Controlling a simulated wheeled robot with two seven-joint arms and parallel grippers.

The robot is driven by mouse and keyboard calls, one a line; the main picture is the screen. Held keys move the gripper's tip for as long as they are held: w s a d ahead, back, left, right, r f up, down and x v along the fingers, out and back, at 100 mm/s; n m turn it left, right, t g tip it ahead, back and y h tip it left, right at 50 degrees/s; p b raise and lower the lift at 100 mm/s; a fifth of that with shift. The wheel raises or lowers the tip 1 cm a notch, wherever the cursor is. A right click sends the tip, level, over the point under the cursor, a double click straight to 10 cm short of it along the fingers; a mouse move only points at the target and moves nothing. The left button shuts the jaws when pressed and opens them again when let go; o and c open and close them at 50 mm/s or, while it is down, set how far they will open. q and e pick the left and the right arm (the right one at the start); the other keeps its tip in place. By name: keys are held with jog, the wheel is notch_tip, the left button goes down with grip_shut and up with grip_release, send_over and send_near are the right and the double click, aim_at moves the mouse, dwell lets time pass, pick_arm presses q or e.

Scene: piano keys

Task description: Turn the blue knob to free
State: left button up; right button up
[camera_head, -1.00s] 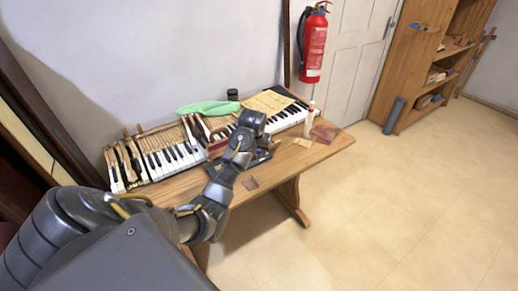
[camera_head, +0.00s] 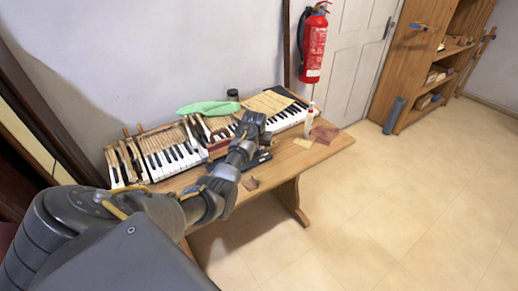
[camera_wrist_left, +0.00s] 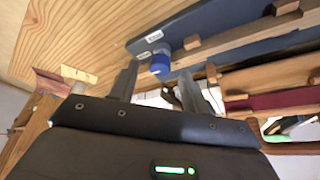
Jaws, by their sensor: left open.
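The blue knob (camera_wrist_left: 160,64) shows in the left wrist view, on the near edge of a dark blue plate (camera_wrist_left: 215,25). Two small white labels sit by it, too small to read surely. My left gripper (camera_wrist_left: 158,74) is open, with one finger on each side of the knob in that view; whether the fingers touch it I cannot tell. In the head view my left gripper (camera_head: 250,124) is over the table by the keyboard (camera_head: 172,158), and its arm hides the knob. My right gripper is not in view.
The wooden table (camera_head: 287,163) also holds a green cloth (camera_head: 208,108), a paper sheet (camera_head: 268,102), a small bottle (camera_head: 309,122), a dark jar (camera_head: 233,95) and a reddish-brown patch (camera_head: 325,134). Wooden bars (camera_wrist_left: 240,40) cross the plate. Floor at right is free.

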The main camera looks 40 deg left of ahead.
pick_arm(q)
jog(key=shift+x, duration=0.85)
jog(key=c, duration=1)
